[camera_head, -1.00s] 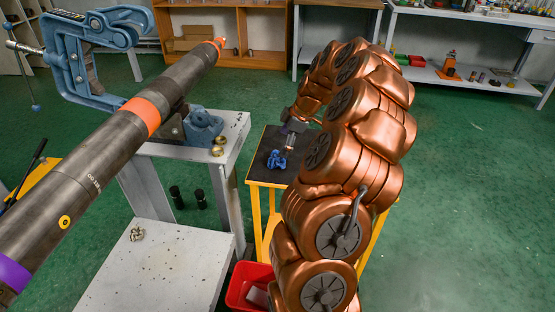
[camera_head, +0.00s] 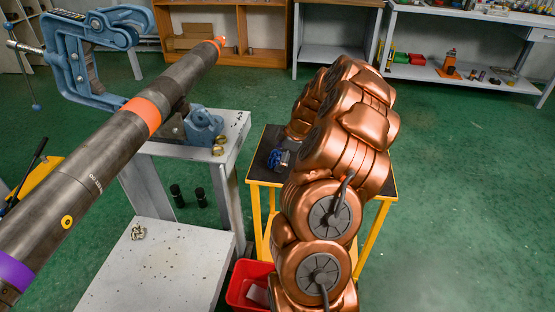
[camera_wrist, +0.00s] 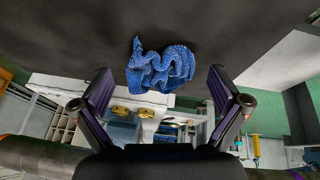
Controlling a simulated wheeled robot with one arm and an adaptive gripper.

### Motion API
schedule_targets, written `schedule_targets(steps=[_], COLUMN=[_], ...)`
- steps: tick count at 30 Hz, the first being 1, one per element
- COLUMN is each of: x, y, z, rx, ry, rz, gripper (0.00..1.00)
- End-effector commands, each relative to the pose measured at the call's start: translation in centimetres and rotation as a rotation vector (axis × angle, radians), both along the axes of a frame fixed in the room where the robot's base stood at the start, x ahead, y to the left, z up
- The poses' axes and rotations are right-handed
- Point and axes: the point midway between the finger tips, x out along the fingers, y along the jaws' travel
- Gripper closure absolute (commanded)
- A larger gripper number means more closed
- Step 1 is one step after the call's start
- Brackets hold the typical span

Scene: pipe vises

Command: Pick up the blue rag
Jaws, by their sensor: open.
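The blue rag (camera_head: 277,158) lies crumpled on the dark top of the small yellow-legged table (camera_head: 259,171). In the wrist view the rag (camera_wrist: 160,66) is ahead of my gripper (camera_wrist: 166,92), roughly centred between its two spread fingers and apart from both. My gripper is open and empty. In the head view my arm covers most of the gripper and part of the table, and a bit of the gripper shows close beside the rag.
A grey workbench (camera_head: 165,265) with a small brass fitting (camera_head: 138,232) stands to the left. A long pipe (camera_head: 110,135) in a blue vise (camera_head: 72,50) crosses above it. A red bin (camera_head: 246,285) sits below the table. Open green floor lies to the right.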

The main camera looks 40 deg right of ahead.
Motion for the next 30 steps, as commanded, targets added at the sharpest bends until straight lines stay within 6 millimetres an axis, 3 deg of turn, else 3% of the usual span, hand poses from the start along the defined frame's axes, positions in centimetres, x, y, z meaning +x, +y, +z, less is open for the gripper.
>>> schedule_targets(steps=[5, 16, 30], x=[0.01, 0.00, 0.04], y=[-0.03, -0.03, -0.06], z=[0.03, 0.03, 0.38], rx=[-0.001, -0.001, -0.002], ry=[-0.001, 0.000, -0.001], rz=[0.000, -0.001, -0.001], gripper=[0.02, 0.41, 0.42])
